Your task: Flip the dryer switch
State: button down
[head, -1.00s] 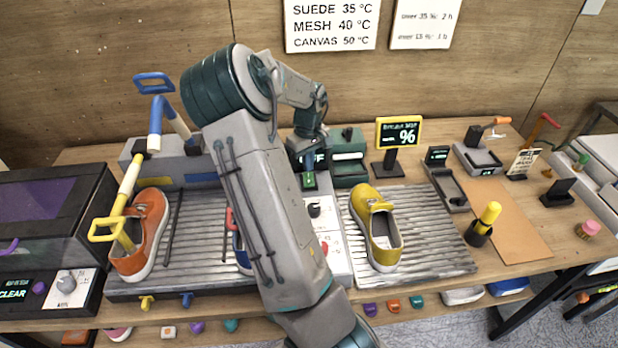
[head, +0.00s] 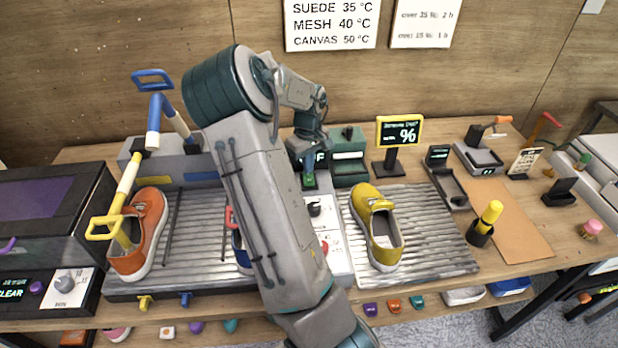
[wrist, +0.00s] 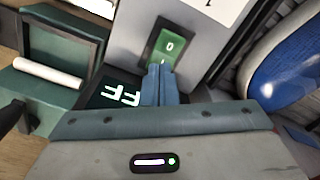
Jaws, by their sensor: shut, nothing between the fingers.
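The dryer switch (wrist: 168,47) is a green rocker marked 0 and I, set in a dark frame on a light grey panel; it shows in the wrist view just beyond my fingertips. My gripper (wrist: 159,70) is shut and empty, its blue-grey fingers at the I end of the rocker; I cannot tell whether they touch it. In the head view the switch (head: 309,181) is a small green patch below my wrist, partly hidden by it. A dark display (wrist: 115,95) beside the fingers shows letters ending in "FF", partly covered by the gripper.
A yellow shoe (head: 378,230) stands on the ribbed rack right of the panel. An orange shoe (head: 139,236) and a mostly hidden blue shoe are on the left rack. A dark green box (head: 347,160) stands close behind the switch. A black knob (head: 314,209) sits on the panel.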

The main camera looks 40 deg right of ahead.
jog(key=shift+f+b, duration=0.35)
jog(key=shift+f, duration=0.15)
jog(key=shift+r+p, duration=2.05)
jog(key=shift+r, duration=1.5)
